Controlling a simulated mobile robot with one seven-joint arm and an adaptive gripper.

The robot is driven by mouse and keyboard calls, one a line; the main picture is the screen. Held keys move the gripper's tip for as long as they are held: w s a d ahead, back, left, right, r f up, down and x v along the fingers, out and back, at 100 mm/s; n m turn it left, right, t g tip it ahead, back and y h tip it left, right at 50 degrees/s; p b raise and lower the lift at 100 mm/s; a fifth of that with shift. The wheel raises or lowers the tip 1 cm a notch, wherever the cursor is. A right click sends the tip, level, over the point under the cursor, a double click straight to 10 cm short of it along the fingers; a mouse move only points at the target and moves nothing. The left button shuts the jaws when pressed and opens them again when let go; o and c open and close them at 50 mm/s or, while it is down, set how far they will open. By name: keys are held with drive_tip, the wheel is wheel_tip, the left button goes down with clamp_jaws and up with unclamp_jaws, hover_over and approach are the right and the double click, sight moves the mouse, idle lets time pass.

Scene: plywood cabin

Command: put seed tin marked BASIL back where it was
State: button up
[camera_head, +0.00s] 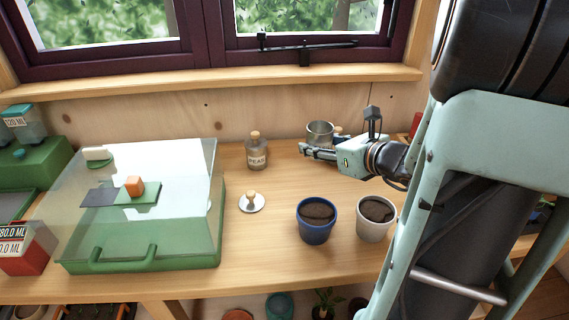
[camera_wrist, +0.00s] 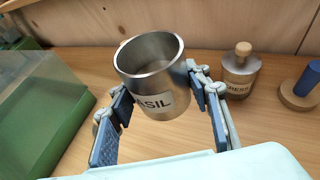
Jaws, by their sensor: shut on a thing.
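The seed tin marked BASIL (camera_wrist: 152,80) is a lidless metal cylinder with a white label. My gripper (camera_wrist: 160,98) is shut on it, one finger on each side. In the head view, the tin (camera_head: 320,134) shows at the back of the bench, beyond my gripper (camera_head: 312,150). Part of its label is hidden by a finger. I cannot tell if its base touches the bench. A round metal lid with a wooden knob (camera_head: 251,203) lies on the bench front-left of the tin.
A jar marked PEAS (camera_head: 256,152) stands left of the tin. Two soil-filled pots (camera_head: 316,229) (camera_head: 376,226) stand in front. A green clear-lidded case (camera_head: 145,250) fills the left.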

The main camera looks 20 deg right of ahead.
drive_tip(key=w+f, duration=0.4)
drive_tip(key=w, duration=0.5)
drive_tip(key=b, duration=0.2)
hover_over(296, 162)
drive_tip(key=f, duration=0.5)
drive_tip(key=shift+s+f, duration=0.25)
drive_tip(key=shift+w+f, duration=0.2)
drive_tip(key=shift+f, duration=1.5)
drive_tip(key=shift+f, duration=0.1)
drive_tip(key=shift+f+b, duration=0.15)
drive_tip(key=shift+b, duration=0.15)
drive_tip(key=o, duration=1.3)
